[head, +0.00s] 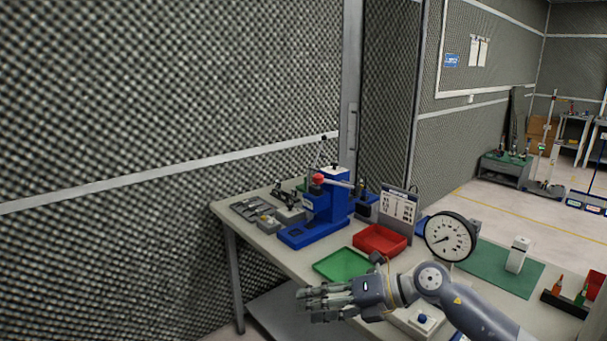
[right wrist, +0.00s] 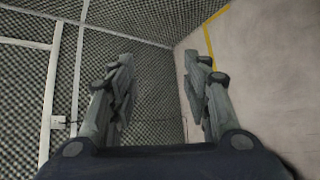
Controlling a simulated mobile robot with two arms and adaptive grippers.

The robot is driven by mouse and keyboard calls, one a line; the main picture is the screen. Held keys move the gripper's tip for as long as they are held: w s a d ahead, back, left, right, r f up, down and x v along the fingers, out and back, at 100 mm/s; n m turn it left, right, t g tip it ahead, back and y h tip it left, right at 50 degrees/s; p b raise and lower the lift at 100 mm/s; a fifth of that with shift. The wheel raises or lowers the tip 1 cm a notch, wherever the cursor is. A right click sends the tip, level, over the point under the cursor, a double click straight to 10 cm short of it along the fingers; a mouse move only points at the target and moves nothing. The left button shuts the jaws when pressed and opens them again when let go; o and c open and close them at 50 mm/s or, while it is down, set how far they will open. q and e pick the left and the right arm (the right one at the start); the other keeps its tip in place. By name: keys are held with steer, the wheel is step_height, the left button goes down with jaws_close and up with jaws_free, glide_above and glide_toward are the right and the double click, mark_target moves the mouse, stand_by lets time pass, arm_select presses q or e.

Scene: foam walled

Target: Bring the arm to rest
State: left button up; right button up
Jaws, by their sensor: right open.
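My right gripper (head: 328,300) is in front of the workbench's near edge in the head view, with its arm coming in from the lower right. Its fingers point left. In the right wrist view the two fingers of the right gripper (right wrist: 158,90) stand well apart with nothing between them, and only foam wall and floor show beyond. My left gripper is not in view.
The workbench (head: 290,262) holds a blue press (head: 325,215), a red tray (head: 380,240), a green tray (head: 343,264), a dial gauge (head: 450,237) and a green mat (head: 490,268). A foam wall (head: 150,120) stands left. Open floor (head: 510,215) lies behind right.

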step_height(320, 180, up, 8)
steer(key=s+a+m+t+y, duration=0.1)
steer(key=a+m+t+y, duration=0.15)
steer(key=m+t, duration=0.9)
steer(key=s+d+f+m+h, duration=0.3)
steer(key=d+f+m+h, duration=0.45)
steer(key=m, duration=0.25)
steer(key=s+d+f+m+h, duration=0.3)
steer(key=d+f+m+h, duration=0.5)
steer(key=m, duration=0.3)
steer(key=s+d+f+m+g, duration=0.2)
steer(key=s+f+g, duration=0.45)
steer(key=s, duration=0.75)
steer(key=s+d+f+m+g, duration=0.25)
steer(key=s+f+g, duration=0.4)
steer(key=s, duration=0.65)
step_height(320, 180, down, 29)
steer(key=s, duration=0.3)
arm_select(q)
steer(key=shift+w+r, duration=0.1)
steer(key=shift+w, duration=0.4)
arm_select(e)
steer(key=s+d+f, duration=0.3)
steer(key=s+f, duration=1.1)
steer(key=s, duration=0.1)
steer(key=shift+s+d+f+n+g, duration=0.15)
steer(key=shift+s+f+n+g, duration=0.15)
steer(key=shift+n+g, duration=0.1)
